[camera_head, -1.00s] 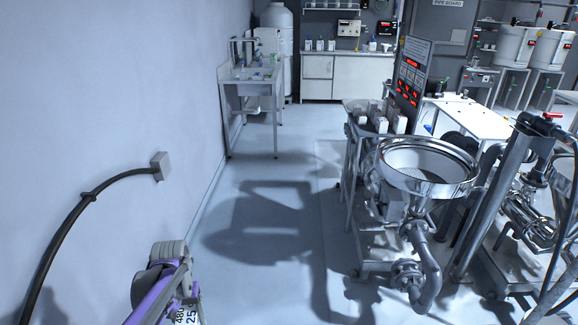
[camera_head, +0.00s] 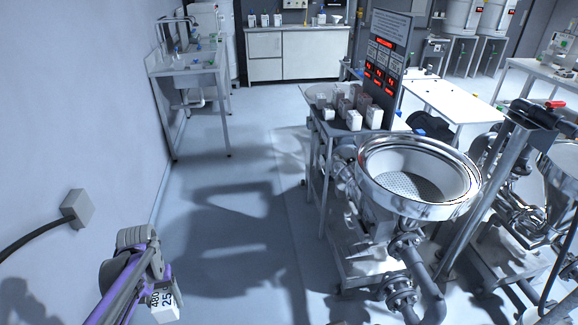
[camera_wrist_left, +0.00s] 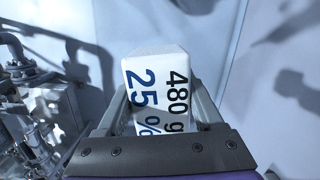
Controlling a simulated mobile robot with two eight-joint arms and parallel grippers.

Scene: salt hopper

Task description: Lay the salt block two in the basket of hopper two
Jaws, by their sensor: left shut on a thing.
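A white salt block (camera_head: 165,302) printed "480 g 25 %" is in my left gripper (camera_head: 158,285) at the lower left of the head view. The left wrist view shows the block (camera_wrist_left: 157,85) between the two fingers, its label facing the camera. My left gripper is shut on it, over the floor and apart from the hoppers. A steel hopper (camera_head: 372,190) with a round rim and a perforated basket (camera_head: 405,184) stands at right; the basket looks empty. Part of another hopper (camera_head: 562,165) shows at the right edge. I cannot read a number on either. My right gripper is not in view.
A small table (camera_head: 318,98) with several white and brown blocks stands behind the hopper, beside a sign board with red displays (camera_head: 386,62). Steel pipes and a post (camera_head: 490,190) stand to its right. A sink (camera_head: 190,62) is at the left wall. The floor between is clear.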

